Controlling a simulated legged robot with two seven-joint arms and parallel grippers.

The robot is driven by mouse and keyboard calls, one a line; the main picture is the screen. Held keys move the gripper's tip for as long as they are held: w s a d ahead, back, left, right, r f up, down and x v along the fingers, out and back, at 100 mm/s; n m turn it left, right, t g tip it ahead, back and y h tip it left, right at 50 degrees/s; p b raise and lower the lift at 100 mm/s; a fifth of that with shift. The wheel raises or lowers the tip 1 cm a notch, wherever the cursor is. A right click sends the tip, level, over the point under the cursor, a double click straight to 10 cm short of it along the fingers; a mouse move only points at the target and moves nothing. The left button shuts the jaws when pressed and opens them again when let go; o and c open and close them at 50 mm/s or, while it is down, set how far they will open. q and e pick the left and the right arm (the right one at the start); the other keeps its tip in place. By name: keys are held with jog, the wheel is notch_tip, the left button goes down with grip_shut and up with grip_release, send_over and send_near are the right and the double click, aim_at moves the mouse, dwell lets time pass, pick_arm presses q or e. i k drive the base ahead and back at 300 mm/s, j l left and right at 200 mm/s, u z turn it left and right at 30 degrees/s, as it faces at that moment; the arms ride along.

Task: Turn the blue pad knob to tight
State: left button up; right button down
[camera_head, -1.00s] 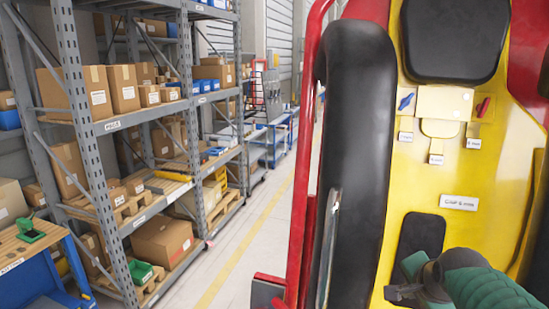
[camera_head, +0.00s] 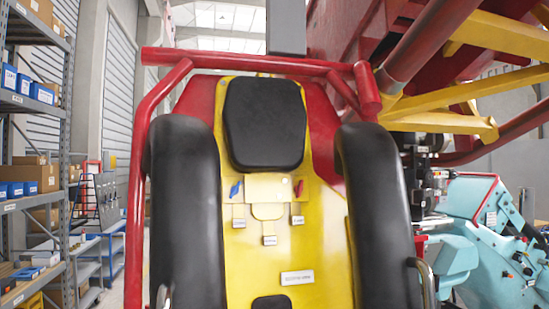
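The blue pad knob (camera_head: 236,190) sits on the left of a yellow panel (camera_head: 270,188) on the seat back, below the black headrest (camera_head: 265,124). It looks tilted, and its exact setting is too small to tell. A small label (camera_head: 239,216) hangs below it, with text I cannot read. A red knob (camera_head: 299,189) sits at the right of the same panel. Neither of my grippers shows in this view.
Thick black padded restraints stand left (camera_head: 184,215) and right (camera_head: 376,215) of the yellow seat back (camera_head: 262,260). A red tubular frame (camera_head: 240,62) surrounds the seat. Teal machinery (camera_head: 485,235) stands at the right, and shelving (camera_head: 35,120) at the left.

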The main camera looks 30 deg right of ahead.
aim_at(235, 190)
jog(key=z, duration=1)
jog(key=k+l+u, duration=0.2)
jog(key=k, duration=0.2)
jog(key=k+l+u, duration=0.15)
jog(key=k, duration=0.25)
jog(key=l, duration=0.1)
